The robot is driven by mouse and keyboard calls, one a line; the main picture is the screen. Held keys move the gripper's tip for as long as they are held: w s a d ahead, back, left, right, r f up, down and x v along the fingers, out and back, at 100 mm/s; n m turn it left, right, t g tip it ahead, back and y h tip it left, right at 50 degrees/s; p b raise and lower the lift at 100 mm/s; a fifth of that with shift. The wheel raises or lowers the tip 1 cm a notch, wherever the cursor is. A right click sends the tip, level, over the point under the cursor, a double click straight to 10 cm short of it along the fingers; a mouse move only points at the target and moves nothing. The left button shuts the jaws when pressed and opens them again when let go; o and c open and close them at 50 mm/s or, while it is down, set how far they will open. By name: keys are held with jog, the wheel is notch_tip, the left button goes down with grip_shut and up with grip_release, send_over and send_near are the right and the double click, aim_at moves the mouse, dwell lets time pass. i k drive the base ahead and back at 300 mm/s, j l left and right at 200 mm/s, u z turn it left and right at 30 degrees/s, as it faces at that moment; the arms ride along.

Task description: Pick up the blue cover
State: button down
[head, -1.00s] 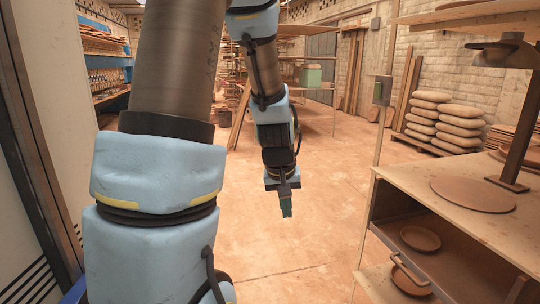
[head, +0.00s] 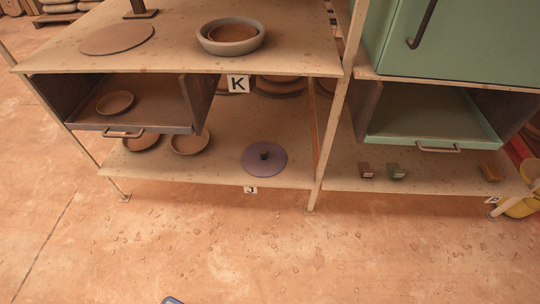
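A round, flat, purple-blue cover (head: 270,168) with a dark knob in its centre lies on the lower shelf (head: 225,168), near the front edge and left of a shelf post. It is the only bluish lid that I see. A white label with a J hangs on the shelf edge just below it. My gripper is not in view. Only a small light-blue and dark piece, probably of my arm, shows at the bottom edge of the head view, well short of the shelf.
Brown dishes (head: 190,142) lie left of the cover. An open drawer (head: 135,128) juts out above them. A grey bowl (head: 230,38) stands on the top. To the right are a green-fronted drawer (head: 432,130) and small blocks (head: 397,172).

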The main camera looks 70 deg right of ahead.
aim_at(261, 159)
jog(key=z, duration=1.9)
jog(key=k+z, duration=0.25)
jog(key=k, duration=0.25)
jog(key=k+l+z, duration=0.2)
jog(key=k, duration=0.3)
jog(key=i+j+u, duration=0.25)
jog(key=i+u, duration=0.15)
jog(key=i, duration=0.35)
jog(key=i+u, duration=0.4)
jog(key=i, duration=0.3)
